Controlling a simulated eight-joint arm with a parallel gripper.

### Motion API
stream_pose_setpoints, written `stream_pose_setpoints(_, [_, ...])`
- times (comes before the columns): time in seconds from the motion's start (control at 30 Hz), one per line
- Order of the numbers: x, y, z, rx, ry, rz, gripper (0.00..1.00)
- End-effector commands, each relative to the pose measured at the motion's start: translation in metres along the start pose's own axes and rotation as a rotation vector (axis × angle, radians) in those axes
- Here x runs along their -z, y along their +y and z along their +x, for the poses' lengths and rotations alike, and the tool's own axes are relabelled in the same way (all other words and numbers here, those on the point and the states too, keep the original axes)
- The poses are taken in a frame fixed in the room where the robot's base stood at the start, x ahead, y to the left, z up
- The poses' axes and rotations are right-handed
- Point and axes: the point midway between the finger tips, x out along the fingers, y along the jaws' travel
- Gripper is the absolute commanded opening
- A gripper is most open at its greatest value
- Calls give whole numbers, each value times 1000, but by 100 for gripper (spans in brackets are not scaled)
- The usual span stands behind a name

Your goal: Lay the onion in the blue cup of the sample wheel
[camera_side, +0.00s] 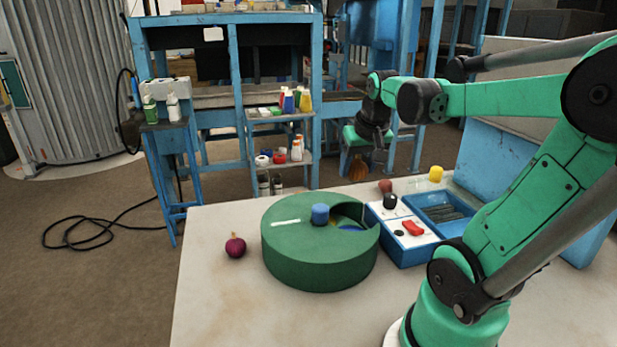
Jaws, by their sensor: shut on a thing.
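The onion (357,168), brownish-orange and round, hangs under my gripper (367,154). My gripper is shut on it and points down, above and beyond the far edge of the sample wheel as seen here. The sample wheel (310,262) is a large green drum with a green lid and a blue knob (320,214) on top. A cutout at the lid's right side shows part of the blue cup (350,228) and a sliver of yellow beside it. The rest of the wheel's inside is hidden by the lid.
A purple-red bulb (235,246) lies on the table left of the wheel. Right of the wheel stands a blue box with a black knob (390,201), a red switch (412,228) and a tray (463,207). A reddish-brown ball (385,186) and yellow piece (436,173) lie behind it.

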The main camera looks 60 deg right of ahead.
Motion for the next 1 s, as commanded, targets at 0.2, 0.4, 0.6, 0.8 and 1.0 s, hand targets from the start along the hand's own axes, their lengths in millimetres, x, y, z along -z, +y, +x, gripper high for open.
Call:
stream_pose_setpoints(0.2, [-15, -1, 40, 0, 0, 0, 5])
stream_pose_setpoints(0.4, [-28, -1, 70, 0, 0, 0, 5])
stream_pose_setpoints(0.6, [-36, -1, 91, 0, 0, 0, 5])
stream_pose_setpoints(0.8, [-40, -1, 99, 0, 0, 0, 5])
stream_pose_setpoints(1.0, [-47, -1, 116, 0, 0, 0, 5])
